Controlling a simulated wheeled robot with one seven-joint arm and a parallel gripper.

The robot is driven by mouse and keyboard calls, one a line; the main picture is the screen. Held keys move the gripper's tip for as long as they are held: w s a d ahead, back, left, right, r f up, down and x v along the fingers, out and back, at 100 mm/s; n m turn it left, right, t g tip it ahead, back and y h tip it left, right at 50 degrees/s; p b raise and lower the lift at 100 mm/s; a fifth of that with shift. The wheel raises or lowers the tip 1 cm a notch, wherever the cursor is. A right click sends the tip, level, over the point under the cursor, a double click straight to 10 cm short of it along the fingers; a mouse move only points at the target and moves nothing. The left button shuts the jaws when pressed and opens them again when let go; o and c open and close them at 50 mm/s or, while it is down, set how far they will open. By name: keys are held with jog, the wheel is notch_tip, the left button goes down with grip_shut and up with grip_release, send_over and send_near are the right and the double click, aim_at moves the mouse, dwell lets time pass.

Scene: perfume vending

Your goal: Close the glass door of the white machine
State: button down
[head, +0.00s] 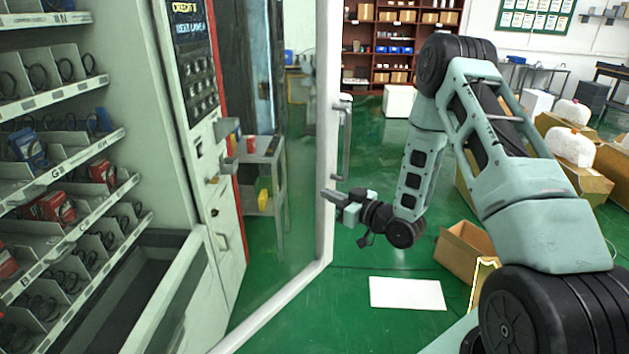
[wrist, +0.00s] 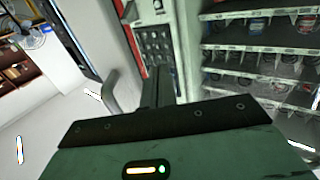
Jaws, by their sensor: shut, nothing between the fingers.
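The white machine (head: 165,130) stands at the left with its shelves exposed; it also shows in the wrist view (wrist: 192,45). Its glass door (head: 326,110) stands open, swung out toward the middle of the head view, with a white frame and a vertical grey handle (head: 347,140) on its outer side. My gripper (head: 328,196) is shut and empty, its tips at the door frame below the handle. Whether they touch the frame I cannot tell. In the wrist view the dark fingers (wrist: 158,86) point toward the machine's keypad, with a grey bar like the handle to their left.
Shelves (head: 60,165) inside the machine hold small boxes and coils. A keypad panel (head: 200,90) is on its front. An open cardboard box (head: 468,250) and a white sheet (head: 407,293) lie on the green floor to the right of the door. A brown shelf (head: 400,45) stands far back.

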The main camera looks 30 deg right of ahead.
aim_at(305, 184)
jog(key=p+x, duration=0.2)
jog(key=x, duration=0.3)
jog(key=shift+r, duration=0.15)
jog(key=shift+w+a, duration=0.15)
jog(key=shift+w, duration=0.2)
